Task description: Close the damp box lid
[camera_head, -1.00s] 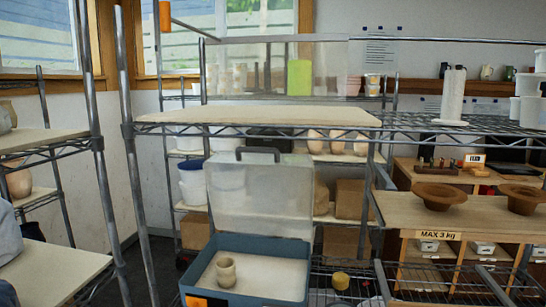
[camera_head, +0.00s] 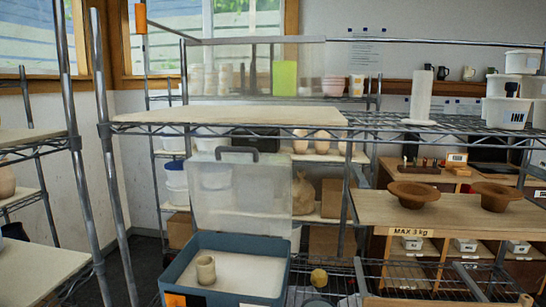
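The damp box (camera_head: 183,272) is a blue tub with a white floor, low on the wire shelving in front of me. Its translucent lid (camera_head: 240,205) stands open, upright at the back edge, with a dark handle (camera_head: 236,154) on top. A small beige clay cup (camera_head: 206,270) stands inside the box, to the left. An orange label is on the box's front left. Neither of my grippers shows in the head view.
A wire shelf with a pale board (camera_head: 230,117) runs above the box, close over the lid handle. A metal post (camera_head: 115,190) stands left of the box. Right of it, a wooden board (camera_head: 430,213) labelled MAX 3 kg holds two brown bowls. A yellow-topped object (camera_head: 319,278) sits beside the box.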

